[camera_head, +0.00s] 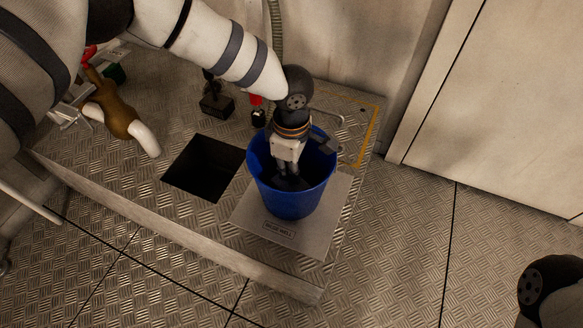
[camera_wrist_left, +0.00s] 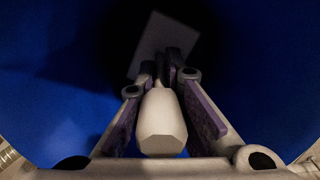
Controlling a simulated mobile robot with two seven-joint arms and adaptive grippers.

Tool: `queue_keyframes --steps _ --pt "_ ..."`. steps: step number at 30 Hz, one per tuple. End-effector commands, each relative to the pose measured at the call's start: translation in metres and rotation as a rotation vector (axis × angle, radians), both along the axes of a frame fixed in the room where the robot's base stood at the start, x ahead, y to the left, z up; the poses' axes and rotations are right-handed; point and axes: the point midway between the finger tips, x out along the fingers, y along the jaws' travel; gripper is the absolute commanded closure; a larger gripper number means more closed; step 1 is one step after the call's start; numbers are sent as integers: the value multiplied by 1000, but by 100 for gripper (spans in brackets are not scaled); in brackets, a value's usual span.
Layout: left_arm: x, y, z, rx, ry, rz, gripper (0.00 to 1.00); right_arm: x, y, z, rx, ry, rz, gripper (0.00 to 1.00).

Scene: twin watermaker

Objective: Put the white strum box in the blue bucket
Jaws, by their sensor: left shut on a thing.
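The blue bucket (camera_head: 290,197) stands upright on a light plate on the raised metal platform. My left gripper (camera_head: 289,180) reaches down through its open top, with its fingers inside the bucket. In the left wrist view, the bucket's blue inner wall (camera_wrist_left: 40,110) surrounds the gripper (camera_wrist_left: 165,78). Its fingers are closed in on a pale, flat-faced piece that looks like the white strum box (camera_wrist_left: 168,33), just past the fingertips. Its lower part is in shadow, and I cannot tell whether it touches the bucket's bottom. The head view does not show it. My right gripper is not in view.
A dark square opening (camera_head: 204,168) in the platform lies left of the bucket. The light plate (camera_head: 291,238) under the bucket bears a label. A brown and white object (camera_head: 117,117) lies at the left. A small dark fitting (camera_head: 216,104) stands behind the opening.

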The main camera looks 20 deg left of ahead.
Motion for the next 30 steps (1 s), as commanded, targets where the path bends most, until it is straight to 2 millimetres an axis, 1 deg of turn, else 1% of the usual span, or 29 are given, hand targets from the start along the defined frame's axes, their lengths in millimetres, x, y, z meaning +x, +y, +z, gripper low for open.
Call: queue_keyframes --steps 3,4,6,14,16,17,19,25,27,30 --pt "0 0 -4 0 1 0 100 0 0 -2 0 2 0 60" --pt "0 0 -4 0 1 0 85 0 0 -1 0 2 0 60" --pt "0 0 -3 0 1 0 72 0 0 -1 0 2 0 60" --pt "0 0 -3 0 1 0 72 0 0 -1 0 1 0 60" --pt "0 0 3 0 -1 0 72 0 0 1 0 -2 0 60" --pt "0 0 7 0 -2 1 72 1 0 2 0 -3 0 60" --pt "1 0 23 -1 -4 1 72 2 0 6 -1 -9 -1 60" --pt "1 0 81 -1 -5 1 72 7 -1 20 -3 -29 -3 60" --pt "0 0 96 0 -3 0 72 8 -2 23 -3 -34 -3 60" --pt "0 0 112 0 -2 0 72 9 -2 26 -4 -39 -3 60"
